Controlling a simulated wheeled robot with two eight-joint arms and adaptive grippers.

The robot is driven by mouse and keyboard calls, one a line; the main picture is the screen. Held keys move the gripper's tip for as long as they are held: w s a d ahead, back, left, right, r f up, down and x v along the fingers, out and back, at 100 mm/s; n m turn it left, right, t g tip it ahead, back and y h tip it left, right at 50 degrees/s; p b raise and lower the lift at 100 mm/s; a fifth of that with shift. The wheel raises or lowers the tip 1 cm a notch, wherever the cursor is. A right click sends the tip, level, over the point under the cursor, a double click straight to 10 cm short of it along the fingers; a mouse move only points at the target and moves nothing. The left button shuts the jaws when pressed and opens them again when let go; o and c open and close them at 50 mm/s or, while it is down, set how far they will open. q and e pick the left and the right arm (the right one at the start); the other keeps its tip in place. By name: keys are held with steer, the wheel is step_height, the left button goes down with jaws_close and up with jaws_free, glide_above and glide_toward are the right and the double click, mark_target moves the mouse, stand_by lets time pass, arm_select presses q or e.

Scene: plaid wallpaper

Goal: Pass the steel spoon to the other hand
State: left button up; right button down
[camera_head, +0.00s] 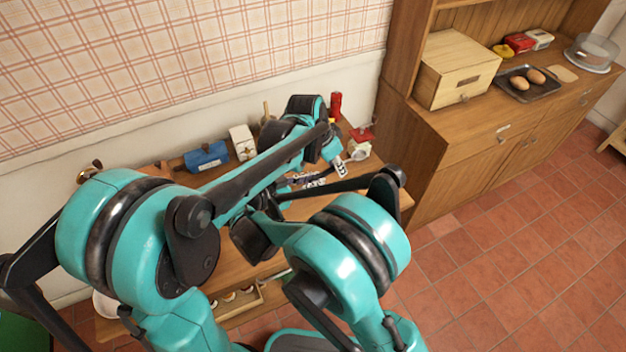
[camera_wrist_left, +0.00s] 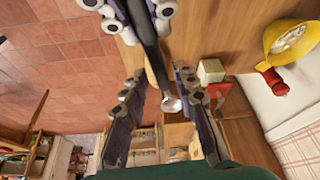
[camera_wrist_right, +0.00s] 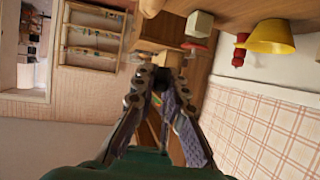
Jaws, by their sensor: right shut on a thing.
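The steel spoon (camera_wrist_left: 171,103) shows in the left wrist view, with a long dark handle and a shiny bowl. My right gripper (camera_wrist_right: 160,80) is shut on its handle; in the left wrist view its fingers show at the top. My left gripper (camera_wrist_left: 160,80) is open, with its fingers apart on either side of the spoon's bowl end. I cannot tell whether either finger touches it. In the head view both grippers are close together above the wooden table, partly hidden by my arms, and the spoon is hard to make out there.
The wooden table (camera_head: 232,272) carries a blue toaster (camera_head: 206,156), a white box (camera_head: 242,142), a red mill (camera_head: 335,104) and a red scale (camera_head: 363,134) at the back. A wooden cabinet (camera_head: 455,145) stands to the right. The wall is close behind the table.

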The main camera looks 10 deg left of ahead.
arm_select(q)
steer(key=shift+r, duration=0.1)
steer(key=v, duration=1.1)
steer(key=shift+r, duration=0.35)
steer(key=shift+s+a, duration=0.1)
steer(key=shift+s, duration=0.05)
